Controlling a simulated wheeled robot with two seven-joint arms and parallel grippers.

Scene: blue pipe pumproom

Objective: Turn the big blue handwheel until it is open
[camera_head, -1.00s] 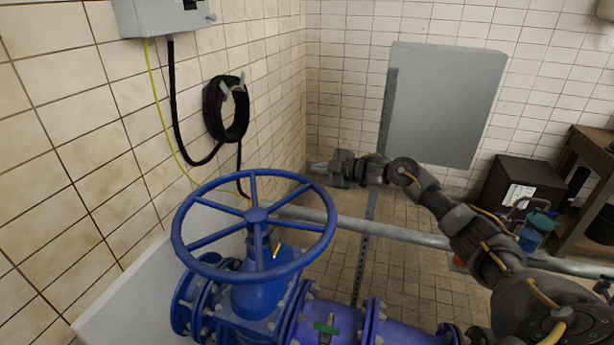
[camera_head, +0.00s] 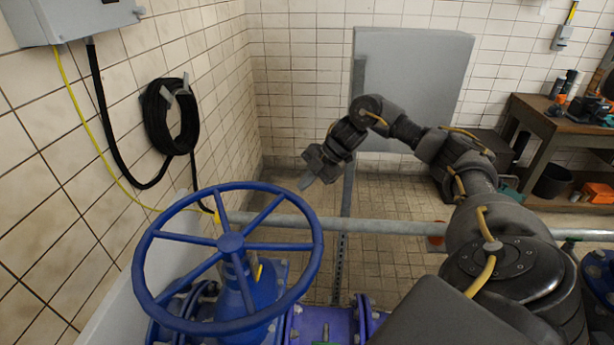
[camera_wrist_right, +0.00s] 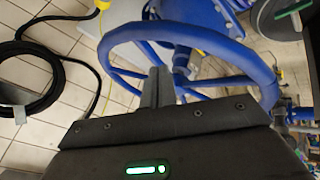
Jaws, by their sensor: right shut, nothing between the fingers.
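The big blue handwheel (camera_head: 229,243) sits on a blue valve at the lower left of the head view, with its spokes and hub in plain sight. My right gripper (camera_head: 306,183) points down and left, just beyond the wheel's right rim, and does not appear to touch it. Its fingers are shut with nothing between them. In the right wrist view the shut fingers (camera_wrist_right: 158,84) overlap the near side of the handwheel (camera_wrist_right: 226,66); the exact gap cannot be judged. My left gripper is not in view.
A grey horizontal pipe (camera_head: 390,228) runs behind the wheel. A black hose coil (camera_head: 158,122) hangs on the left wall under a grey box (camera_head: 75,17). A grey panel (camera_head: 440,75) stands behind my right arm. A workbench (camera_head: 560,128) stands at the right.

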